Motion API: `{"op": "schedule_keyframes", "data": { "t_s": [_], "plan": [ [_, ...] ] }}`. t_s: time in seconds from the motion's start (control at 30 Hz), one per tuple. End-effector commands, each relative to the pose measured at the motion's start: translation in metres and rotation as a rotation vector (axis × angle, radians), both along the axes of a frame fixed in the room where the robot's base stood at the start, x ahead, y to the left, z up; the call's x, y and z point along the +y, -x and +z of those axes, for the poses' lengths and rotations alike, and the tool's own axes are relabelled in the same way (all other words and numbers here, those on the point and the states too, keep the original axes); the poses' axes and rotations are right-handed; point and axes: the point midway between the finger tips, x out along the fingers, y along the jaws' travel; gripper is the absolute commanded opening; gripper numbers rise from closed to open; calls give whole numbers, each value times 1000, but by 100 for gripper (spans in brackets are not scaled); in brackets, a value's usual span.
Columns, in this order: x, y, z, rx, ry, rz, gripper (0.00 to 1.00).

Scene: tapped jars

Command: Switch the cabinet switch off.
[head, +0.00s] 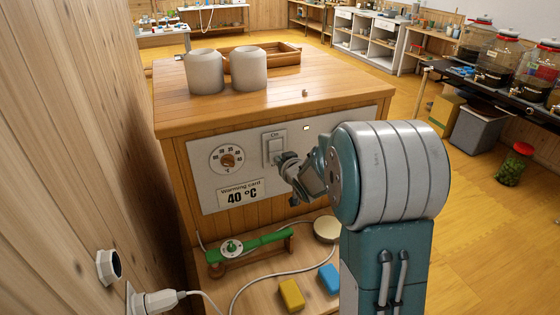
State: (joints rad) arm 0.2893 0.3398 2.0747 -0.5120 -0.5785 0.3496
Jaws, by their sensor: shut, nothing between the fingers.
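The cabinet switch (274,146) is a pale rocker in a light plate on the cabinet's front panel, with a small "On" label above it. A small lit yellowish lamp (306,128) sits to its right on the panel. My gripper (285,161) is shut and empty, with its tip at the lower part of the switch plate. I cannot tell whether the tip touches the rocker. My arm hides the panel to the right. Which way the rocker is tipped is too small to tell.
A dial (228,159) and a "Warming card 40 °C" label (241,193) are left of the switch. Two pale jars (205,72) and a wooden tray (283,54) stand on the cabinet top (300,88). Below lie a green lever device (248,245), a yellow block (291,295) and a blue block (329,278).

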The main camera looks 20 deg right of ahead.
Motion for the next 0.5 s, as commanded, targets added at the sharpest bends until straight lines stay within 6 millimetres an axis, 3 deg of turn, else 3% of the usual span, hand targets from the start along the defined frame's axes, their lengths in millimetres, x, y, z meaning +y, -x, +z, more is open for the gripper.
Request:
{"op": "schedule_keyframes", "data": {
  "t_s": [0.5],
  "plan": [
    [0, -5, -3, 0, 1, 0, 0]
  ]
}}
